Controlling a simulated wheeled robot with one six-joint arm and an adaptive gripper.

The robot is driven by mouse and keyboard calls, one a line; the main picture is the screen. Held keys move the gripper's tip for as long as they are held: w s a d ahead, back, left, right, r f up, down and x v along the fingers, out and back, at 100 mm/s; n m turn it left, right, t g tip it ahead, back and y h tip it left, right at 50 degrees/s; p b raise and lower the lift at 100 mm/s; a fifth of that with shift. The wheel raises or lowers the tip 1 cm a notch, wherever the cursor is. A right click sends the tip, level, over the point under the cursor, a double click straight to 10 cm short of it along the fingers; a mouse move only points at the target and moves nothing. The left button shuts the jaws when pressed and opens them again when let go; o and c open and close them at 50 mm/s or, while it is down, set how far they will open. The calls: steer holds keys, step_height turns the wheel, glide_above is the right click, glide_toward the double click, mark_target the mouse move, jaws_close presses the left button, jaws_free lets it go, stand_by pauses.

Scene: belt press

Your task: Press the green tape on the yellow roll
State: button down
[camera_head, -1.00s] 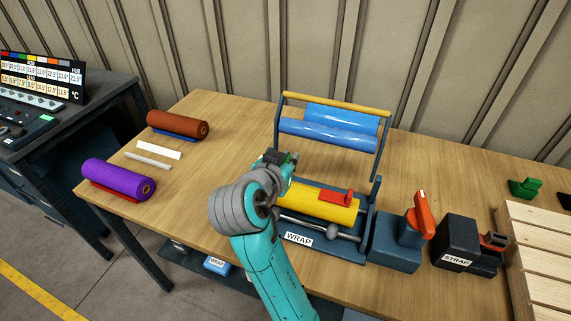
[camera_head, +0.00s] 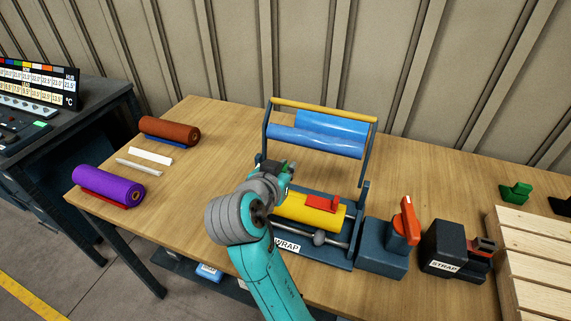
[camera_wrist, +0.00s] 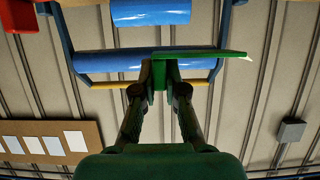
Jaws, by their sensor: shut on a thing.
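The yellow roll (camera_head: 297,213) lies in the dark wrap stand (camera_head: 338,258) on the table, with a red piece (camera_head: 322,204) on its top. My gripper (camera_wrist: 166,66) is shut on the green tape (camera_wrist: 215,54), a thin flat strip in the wrist view that sticks out to the right of the fingertips. In the head view my gripper (camera_head: 287,168) is above the left end of the yellow roll, apart from it as far as I can tell. My wrist and arm hide part of the stand and the roll's left end.
A frame with a yellow bar (camera_head: 325,108) and blue film rolls (camera_head: 315,140) rises behind the roll. An orange-handled device (camera_head: 404,225) and the strap tool (camera_head: 450,250) stand to the right. Purple (camera_head: 108,185) and brown rolls (camera_head: 170,130) lie left.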

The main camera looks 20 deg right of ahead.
steer(key=shift+f, duration=2.35)
steer(key=shift+f, duration=0.6)
stand_by(0.5)
steer(key=c, duration=1.2)
jaws_free()
steer(key=shift+r, duration=0.1)
steer(key=shift+o, duration=0.2)
steer(key=v, duration=1.2)
steer(key=v, duration=0.7)
